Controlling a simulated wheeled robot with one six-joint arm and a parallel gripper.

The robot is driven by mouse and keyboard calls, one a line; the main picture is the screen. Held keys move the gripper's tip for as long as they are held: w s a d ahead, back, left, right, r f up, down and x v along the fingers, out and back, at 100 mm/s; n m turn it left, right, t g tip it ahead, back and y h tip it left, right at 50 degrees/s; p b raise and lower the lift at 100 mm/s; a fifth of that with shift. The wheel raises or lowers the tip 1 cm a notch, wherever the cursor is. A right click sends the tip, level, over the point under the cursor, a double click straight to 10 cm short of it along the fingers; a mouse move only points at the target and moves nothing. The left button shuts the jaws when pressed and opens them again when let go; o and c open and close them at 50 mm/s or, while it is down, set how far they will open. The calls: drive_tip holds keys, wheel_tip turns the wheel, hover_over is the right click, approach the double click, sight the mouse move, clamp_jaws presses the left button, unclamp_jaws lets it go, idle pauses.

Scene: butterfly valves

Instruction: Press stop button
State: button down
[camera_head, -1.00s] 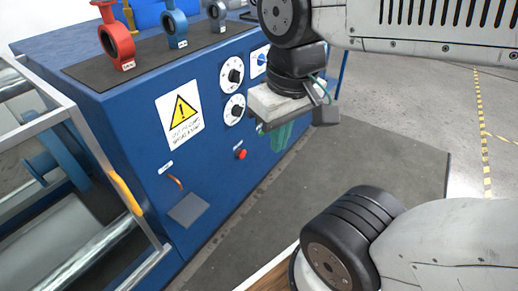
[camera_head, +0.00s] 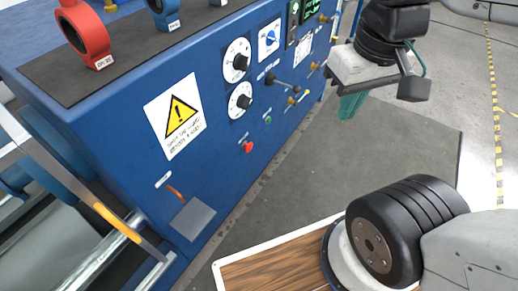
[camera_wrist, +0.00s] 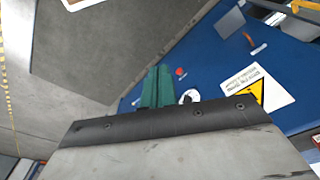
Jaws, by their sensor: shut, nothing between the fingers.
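The red stop button (camera_head: 247,147) is on the front face of the blue machine (camera_head: 215,185), below the two white dials. It also shows as a small red spot in the wrist view (camera_wrist: 180,72), just right of my gripper's fingertips. My gripper (camera_head: 350,105) has green fingers and hangs to the right of the panel, apart from it and from the button. In the wrist view the green fingers (camera_wrist: 157,80) are together with nothing between them.
A green button (camera_head: 267,120), a black lever (camera_head: 283,82) and white dials (camera_head: 240,100) are near the red button. A grey plate (camera_head: 192,219) sticks out lower left. A metal railing (camera_head: 105,215) stands at left. Grey floor mat (camera_head: 330,175) is clear.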

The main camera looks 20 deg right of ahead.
sight(250, 148)
drive_tip(key=w+a+f+m+g+y, duration=0.2)
drive_tip(key=w+a+f+m+y, duration=0.15)
drive_tip(key=w+f+y, duration=0.55)
drive_tip(key=w+a+f+m+g+y, duration=0.2)
drive_tip(key=w+f+m+y, duration=0.25)
drive_tip(key=w, duration=0.75)
drive_tip(key=w+d+f+m+t+y, duration=0.25)
drive_tip(key=w+f+m, duration=0.2)
drive_tip(key=f, duration=0.35)
drive_tip(key=w+d+f+m+t+y, duration=0.1)
drive_tip(key=w+d+f+m+t, duration=0.1)
drive_tip(key=w+f+m+t, duration=0.4)
drive_tip(key=s+d+f+m+t+h, duration=0.1)
drive_tip(key=d+f+m+t+h, duration=0.1)
drive_tip(key=f, duration=0.7)
drive_tip(key=s+d+f+m+t+h, duration=0.2)
drive_tip(key=f+m, duration=0.3)
drive_tip(key=f, duration=0.5)
drive_tip(key=s+d+f+m+t+h, duration=0.2)
drive_tip(key=f+m+t, duration=0.1)
drive_tip(key=f, duration=0.6)
drive_tip(key=shift+d+f+t, duration=0.2)
drive_tip(key=shift+d+t, duration=0.2)
drive_tip(key=shift+t, duration=0.45)
drive_tip(key=x, duration=1.4)
drive_tip(key=shift+w+f, duration=0.1)
drive_tip(key=shift+w, duration=0.05)
